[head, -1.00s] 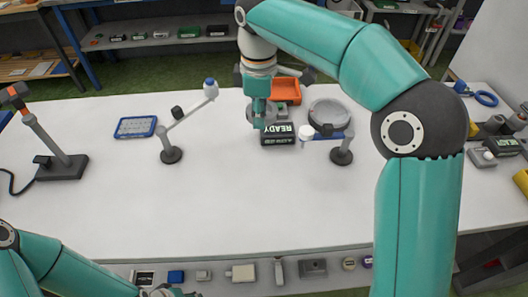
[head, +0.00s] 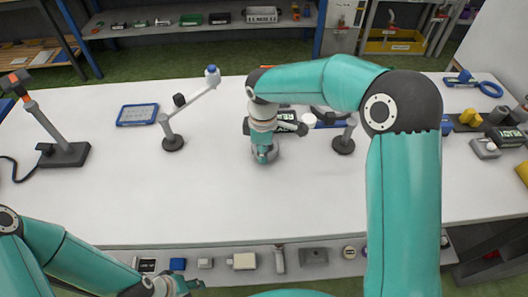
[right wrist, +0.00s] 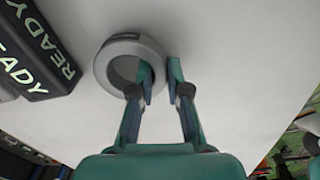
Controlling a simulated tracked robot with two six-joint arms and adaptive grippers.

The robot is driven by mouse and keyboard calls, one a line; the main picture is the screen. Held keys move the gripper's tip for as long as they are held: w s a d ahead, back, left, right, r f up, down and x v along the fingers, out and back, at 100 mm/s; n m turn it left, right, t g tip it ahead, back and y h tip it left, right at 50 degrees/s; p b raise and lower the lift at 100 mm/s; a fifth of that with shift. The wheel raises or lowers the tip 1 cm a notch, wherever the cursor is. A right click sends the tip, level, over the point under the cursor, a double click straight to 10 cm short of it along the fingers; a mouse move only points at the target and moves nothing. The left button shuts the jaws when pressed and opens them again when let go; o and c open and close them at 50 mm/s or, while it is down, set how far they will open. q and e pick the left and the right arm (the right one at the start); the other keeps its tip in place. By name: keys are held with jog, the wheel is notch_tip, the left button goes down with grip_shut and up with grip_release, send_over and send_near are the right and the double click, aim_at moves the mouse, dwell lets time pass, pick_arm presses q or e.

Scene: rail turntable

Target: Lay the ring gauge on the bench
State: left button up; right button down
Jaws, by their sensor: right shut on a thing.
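The ring gauge (right wrist: 108,58) is a thick grey ring. My right gripper (right wrist: 161,85) is shut on its wall, with one finger inside the hole and the other outside. In the head view the ring gauge (head: 272,154) shows partly behind my right gripper (head: 264,158), low over the middle of the white bench (head: 215,200). The ring looks roughly flat; I cannot tell whether it touches the bench. My left gripper (head: 184,287) is at the bottom edge of the head view, in front of the bench, and its fingers are unclear.
A black block marked READY (right wrist: 30,60) stands beside the ring; in the head view it is partly behind my right arm. A jointed stand (head: 172,142) and a blue-rimmed tray (head: 137,115) are to the left. Another stand (head: 344,144) is to the right. The front of the bench is clear.

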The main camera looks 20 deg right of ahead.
jog(key=shift+f, duration=0.35)
jog(key=shift+f, duration=0.15)
jog(key=c, duration=1.1)
grip_release()
jog(key=shift+c, duration=0.2)
